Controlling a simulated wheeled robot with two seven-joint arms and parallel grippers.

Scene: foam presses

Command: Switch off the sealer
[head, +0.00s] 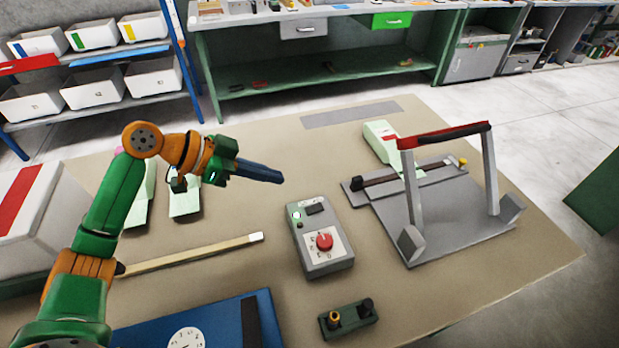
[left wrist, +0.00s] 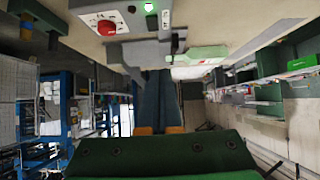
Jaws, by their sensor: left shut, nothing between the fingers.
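A grey control box (head: 322,262) sits on the table in the middle of the head view. It has a red round knob (head: 324,241) on a white dial plate, a small dark display and a lit green lamp (head: 296,215). The box shows at the top of the left wrist view, with its red knob (left wrist: 106,27) and green lamp (left wrist: 149,6). The sealer (head: 445,215), a grey plate with a raised red-handled bar, stands right of the box. My left gripper (head: 281,179) is shut and empty, beyond and left of the box, apart from it. My right gripper is not in view.
A wooden stick (head: 195,253) lies left of the box. A small green block with two posts (head: 348,319) is in front. A blue scale (head: 225,318) is at the near left. Pale green pieces (head: 185,204) lie under my left arm.

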